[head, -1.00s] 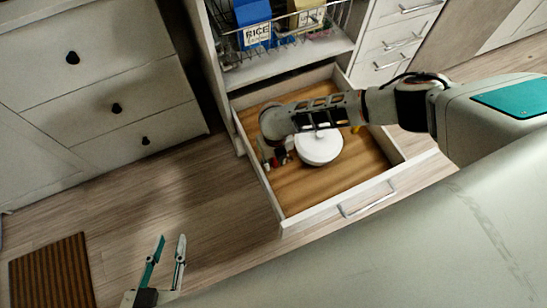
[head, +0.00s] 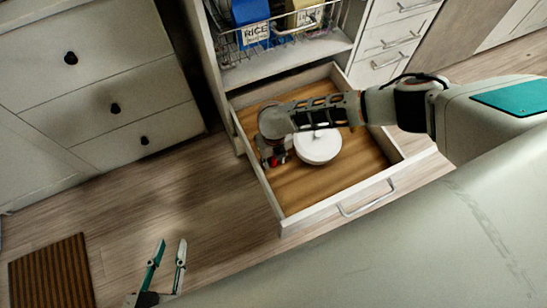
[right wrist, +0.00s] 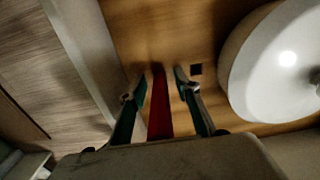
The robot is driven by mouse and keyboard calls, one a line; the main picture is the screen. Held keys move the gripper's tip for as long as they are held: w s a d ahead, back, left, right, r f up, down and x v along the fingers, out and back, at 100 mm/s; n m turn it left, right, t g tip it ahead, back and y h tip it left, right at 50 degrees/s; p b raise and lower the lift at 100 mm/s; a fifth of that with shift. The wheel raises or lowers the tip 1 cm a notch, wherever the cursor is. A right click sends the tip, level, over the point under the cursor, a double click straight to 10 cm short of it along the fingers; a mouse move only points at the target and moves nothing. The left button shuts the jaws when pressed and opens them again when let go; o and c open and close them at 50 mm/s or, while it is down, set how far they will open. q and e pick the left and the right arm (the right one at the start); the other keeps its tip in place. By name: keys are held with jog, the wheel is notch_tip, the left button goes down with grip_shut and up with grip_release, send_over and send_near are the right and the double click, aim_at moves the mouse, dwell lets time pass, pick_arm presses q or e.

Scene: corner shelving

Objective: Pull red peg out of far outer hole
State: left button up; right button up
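The red peg (right wrist: 160,105) stands between the two fingers of my right gripper (right wrist: 158,82) in the right wrist view. The fingers are open, with a gap on either side of the peg. A small square dark hole (right wrist: 196,69) shows in the wooden drawer floor just right of the fingers. The hole under the peg is hidden. In the head view, the red peg (head: 277,161) shows below my right wrist at the left side of the open drawer. My left gripper (head: 171,244) is open and empty above the floor.
A white round lidded pot (head: 318,148) sits in the drawer (head: 345,187), close to the right of my right gripper. The drawer's left wall (right wrist: 85,45) is close on the other side. A wire basket (head: 282,35) with boxes is above.

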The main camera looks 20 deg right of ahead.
jog(key=shift+c, duration=0.4)
grip_shut()
pick_arm(q)
jog(key=shift+w+r, duration=0.15)
jog(key=shift+w, duration=0.05)
pick_arm(e)
jog(key=shift+r, duration=0.1)
